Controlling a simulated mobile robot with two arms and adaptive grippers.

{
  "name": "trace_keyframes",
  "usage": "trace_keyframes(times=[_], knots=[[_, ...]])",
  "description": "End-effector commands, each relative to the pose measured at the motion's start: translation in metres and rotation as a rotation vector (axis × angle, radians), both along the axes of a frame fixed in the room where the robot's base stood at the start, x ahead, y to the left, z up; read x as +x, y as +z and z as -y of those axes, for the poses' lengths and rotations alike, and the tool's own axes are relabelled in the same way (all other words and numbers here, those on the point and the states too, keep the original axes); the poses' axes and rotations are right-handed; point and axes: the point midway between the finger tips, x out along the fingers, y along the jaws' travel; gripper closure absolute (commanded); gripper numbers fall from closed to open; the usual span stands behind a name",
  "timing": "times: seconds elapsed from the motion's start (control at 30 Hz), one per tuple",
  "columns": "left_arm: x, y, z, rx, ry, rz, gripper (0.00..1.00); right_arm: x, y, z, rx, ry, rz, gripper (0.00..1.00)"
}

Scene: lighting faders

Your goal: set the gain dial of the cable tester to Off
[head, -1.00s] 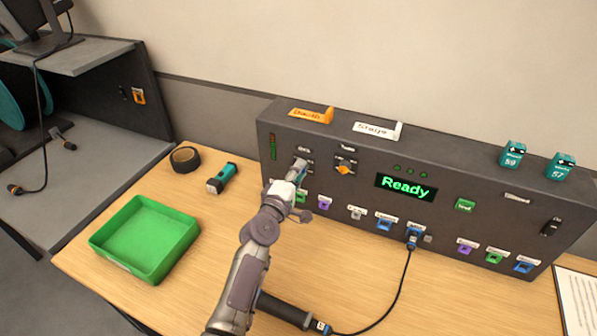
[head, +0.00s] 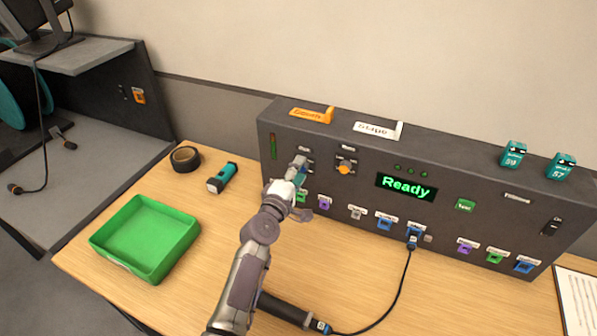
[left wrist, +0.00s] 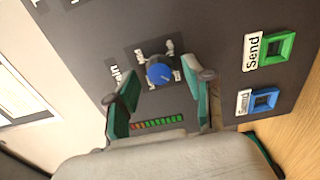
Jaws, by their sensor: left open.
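The cable tester (head: 450,197) is a long dark grey console with a green "Ready" display, standing at the back of the wooden desk. In the left wrist view its gain dial is a blue knob (left wrist: 159,74) on a small dark plate with labels too small to read. My left gripper (left wrist: 168,100) is open, with its green-padded fingers on either side of the knob and apart from it. In the head view my left gripper (head: 296,168) is at the panel's left part and hides the gain dial. My right gripper is not in view.
An orange dial (head: 344,168) sits just right of my gripper on the panel. A green tray (head: 145,240), a teal flashlight (head: 222,178) and a dark tape roll (head: 185,159) lie on the desk at left. A black cable (head: 400,287) runs from a lower port.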

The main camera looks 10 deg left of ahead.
Motion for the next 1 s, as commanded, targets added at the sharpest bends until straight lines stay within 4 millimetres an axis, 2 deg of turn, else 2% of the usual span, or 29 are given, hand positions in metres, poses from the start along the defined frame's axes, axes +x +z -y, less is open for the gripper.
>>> trace_keyframes(times=[0.13,0.23,0.5,0.7,0.83,1.0], knots=[[-0.004,-0.001,0.000,0.000,0.000,-0.001,0.48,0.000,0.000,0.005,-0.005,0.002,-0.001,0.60],[-0.015,-0.001,-0.003,-0.001,0.000,-0.001,0.48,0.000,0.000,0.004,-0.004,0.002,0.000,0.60],[-0.070,-0.002,-0.014,0.002,0.001,-0.003,0.48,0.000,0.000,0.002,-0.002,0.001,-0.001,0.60],[-0.104,-0.001,-0.020,0.001,0.000,-0.002,0.48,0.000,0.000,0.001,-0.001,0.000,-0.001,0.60],[-0.115,0.000,-0.022,0.000,0.000,-0.001,0.48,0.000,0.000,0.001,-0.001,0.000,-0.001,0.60],[-0.118,0.000,-0.023,-0.001,0.000,0.000,0.48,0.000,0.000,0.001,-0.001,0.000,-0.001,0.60]])
